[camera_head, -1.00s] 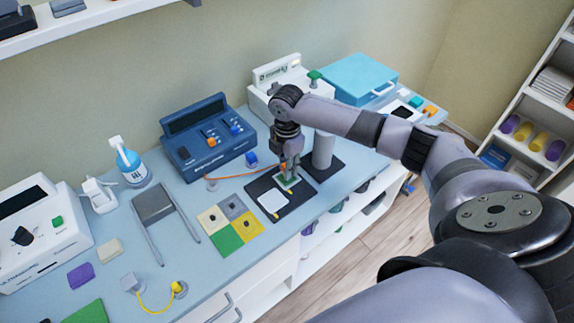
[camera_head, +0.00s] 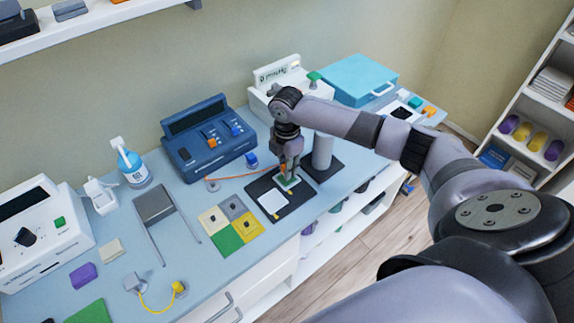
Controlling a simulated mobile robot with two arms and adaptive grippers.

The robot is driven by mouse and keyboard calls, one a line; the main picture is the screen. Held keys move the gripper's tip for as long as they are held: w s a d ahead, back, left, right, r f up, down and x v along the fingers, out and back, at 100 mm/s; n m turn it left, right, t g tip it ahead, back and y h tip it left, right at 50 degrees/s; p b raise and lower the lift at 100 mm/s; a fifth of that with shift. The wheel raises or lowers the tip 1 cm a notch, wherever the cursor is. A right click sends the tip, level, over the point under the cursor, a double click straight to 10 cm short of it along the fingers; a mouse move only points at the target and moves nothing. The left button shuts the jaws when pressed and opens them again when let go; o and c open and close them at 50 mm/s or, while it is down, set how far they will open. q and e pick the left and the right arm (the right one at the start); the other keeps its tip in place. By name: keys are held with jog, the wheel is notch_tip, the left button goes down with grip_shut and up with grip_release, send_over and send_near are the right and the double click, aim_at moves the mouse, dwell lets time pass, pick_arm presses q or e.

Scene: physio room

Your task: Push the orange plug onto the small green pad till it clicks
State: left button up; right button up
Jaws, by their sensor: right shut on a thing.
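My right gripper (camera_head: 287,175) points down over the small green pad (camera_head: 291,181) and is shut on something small. A spot of orange shows at its fingertips, at the end of a thin orange cable (camera_head: 236,175); I take this as the orange plug (camera_head: 283,169), mostly hidden by the fingers. The green pad lies on a black mat (camera_head: 293,205) beside a white square pad (camera_head: 272,202). The fingertips are at or just above the green pad; whether plug and pad touch, I cannot tell. My left gripper is not in view.
A blue device (camera_head: 205,140) stands behind, with a small blue plug (camera_head: 251,160) near it. A grey cylinder (camera_head: 322,152) stands close right of my gripper. Four-coloured squares (camera_head: 242,236) lie left of the mat. A teal case (camera_head: 350,78) is at the back right.

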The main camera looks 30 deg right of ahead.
jog(key=shift+p, duration=0.4)
dwell(0.5)
jog(key=shift+f+b, duration=0.55)
jog(key=shift+f, duration=0.6)
dwell(0.9)
jog(key=shift+f+p, duration=0.15)
jog(key=shift+p, duration=0.8)
dwell(4.1)
